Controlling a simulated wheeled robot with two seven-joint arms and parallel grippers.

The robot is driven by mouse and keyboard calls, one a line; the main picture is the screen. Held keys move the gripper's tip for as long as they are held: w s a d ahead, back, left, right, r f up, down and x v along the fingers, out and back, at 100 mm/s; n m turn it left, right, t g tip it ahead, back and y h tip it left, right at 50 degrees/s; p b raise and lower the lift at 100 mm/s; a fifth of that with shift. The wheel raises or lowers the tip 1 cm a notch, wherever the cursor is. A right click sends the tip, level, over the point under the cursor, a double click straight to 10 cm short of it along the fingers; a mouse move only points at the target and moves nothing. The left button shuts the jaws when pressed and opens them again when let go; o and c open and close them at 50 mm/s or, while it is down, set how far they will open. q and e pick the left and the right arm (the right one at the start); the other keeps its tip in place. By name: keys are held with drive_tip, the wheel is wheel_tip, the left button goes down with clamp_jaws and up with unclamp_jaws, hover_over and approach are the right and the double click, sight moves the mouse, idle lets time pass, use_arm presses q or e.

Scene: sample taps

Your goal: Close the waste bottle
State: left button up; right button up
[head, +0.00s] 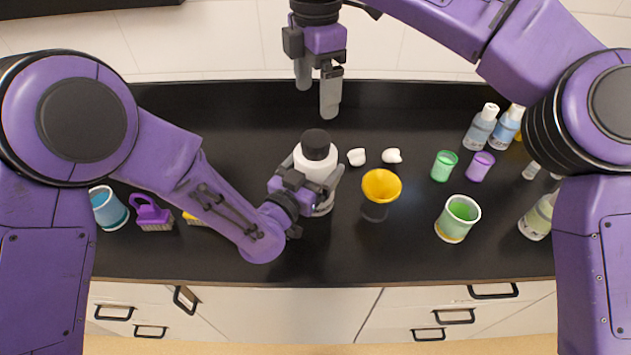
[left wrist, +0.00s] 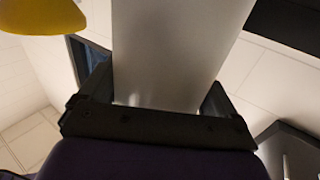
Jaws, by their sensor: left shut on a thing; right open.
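The waste bottle (head: 316,162) is white with a black cap (head: 316,143) on its top. It stands upright near the middle of the black counter. My left gripper (head: 322,188) is shut on the bottle's body from the front. In the left wrist view the bottle (left wrist: 178,50) fills the space between the two fingers (left wrist: 165,100). Whether the cap is screwed tight cannot be told. My right gripper (head: 317,92) is open and empty, above the back of the counter behind the bottle.
A yellow funnel (head: 381,186) on a dark holder stands right of the bottle, beside two white pieces (head: 357,157). Green (head: 444,165) and purple (head: 480,166) cups, a larger green cup (head: 457,219) and several bottles stand farther right. A blue cup (head: 108,208) and purple brush (head: 152,214) are left.

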use_arm(q)
drive_tip(key=shift+f, duration=0.1)
drive_tip(key=o, duration=1.8)
drive_tip(key=shift+c, duration=0.2)
drive_tip(key=shift+s+a, duration=0.15)
drive_tip(key=shift+s, duration=0.1)
drive_tip(key=b+v, duration=0.1)
drive_tip(key=v, duration=0.9)
drive_tip(key=shift+b, duration=0.35)
use_arm(e)
drive_tip(key=shift+r, duration=0.3)
